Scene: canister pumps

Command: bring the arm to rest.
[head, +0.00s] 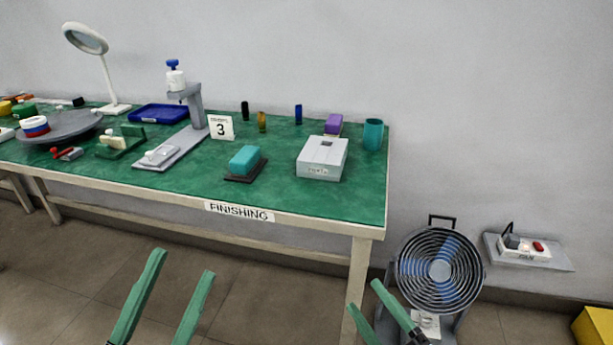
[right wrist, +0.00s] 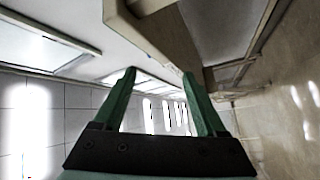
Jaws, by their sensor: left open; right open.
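My left gripper (head: 180,270) is at the lower left of the head view, in front of the table and below its top. Its two green fingers are apart with nothing between them. My right gripper (head: 368,296) is lower in the head view, by the table's right front leg and left of the fan. Its green fingers also show in the right wrist view (right wrist: 158,75), spread apart and empty. Beyond them in that view is a pale beam, which looks like part of the table. Neither gripper visibly holds anything.
The green-topped table (head: 290,195) carries a grey box (head: 322,160), a teal block (head: 244,159), a teal cup (head: 373,134) and a press stand (head: 193,110). A floor fan (head: 440,270) stands right of the table. A wall shelf (head: 555,262) holds a switch box. Floor before the table is clear.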

